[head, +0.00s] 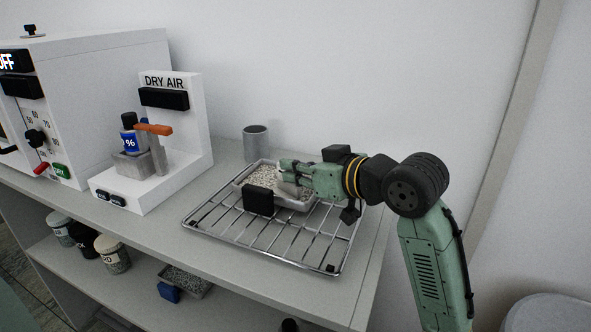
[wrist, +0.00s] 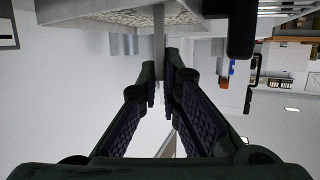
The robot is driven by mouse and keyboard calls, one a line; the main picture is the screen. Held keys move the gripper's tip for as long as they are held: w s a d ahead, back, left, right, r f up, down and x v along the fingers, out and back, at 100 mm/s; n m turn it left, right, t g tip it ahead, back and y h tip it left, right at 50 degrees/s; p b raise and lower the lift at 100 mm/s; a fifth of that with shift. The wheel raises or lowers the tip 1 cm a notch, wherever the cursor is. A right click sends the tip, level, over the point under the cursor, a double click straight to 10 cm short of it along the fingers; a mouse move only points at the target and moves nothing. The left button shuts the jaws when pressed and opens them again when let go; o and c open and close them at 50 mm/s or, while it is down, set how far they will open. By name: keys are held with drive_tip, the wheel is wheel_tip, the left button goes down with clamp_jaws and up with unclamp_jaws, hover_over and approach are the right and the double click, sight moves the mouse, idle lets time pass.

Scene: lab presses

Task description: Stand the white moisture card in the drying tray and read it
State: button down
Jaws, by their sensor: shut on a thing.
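The drying tray (head: 303,207) is a shallow pale tray of light granules standing on a wire rack. In the wrist view its underside and rim (wrist: 95,24) show along the top. My gripper (head: 286,177) reaches in from the right, low over the tray. In the wrist view its fingers (wrist: 160,82) are shut on a thin pale strip, which looks like the moisture card (wrist: 159,42) seen edge-on. The strip reaches toward the granules; whether it touches them I cannot tell. In the head view the fingers mostly hide the card, and its face cannot be read.
A small black block (head: 258,201) stands at the tray's front. The wire rack (head: 235,232) lies on the grey bench. A grey cup (head: 256,143) stands behind. The white DRY AIR unit (head: 187,120) is to the left. Jars (head: 112,254) sit on the lower shelf.

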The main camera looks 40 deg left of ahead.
drive_tip(key=shift+f, duration=0.2)
drive_tip(key=c, duration=1.8)
unclamp_jaws()
drive_tip(key=shift+r, duration=0.1)
drive_tip(key=shift+d+r, duration=0.15)
drive_tip(key=b+v, duration=0.1)
drive_tip(key=v, duration=1)
drive_tip(key=shift+s+d+r, duration=0.1)
drive_tip(key=shift+s+d, duration=0.05)
drive_tip(key=shift+d, duration=0.15)
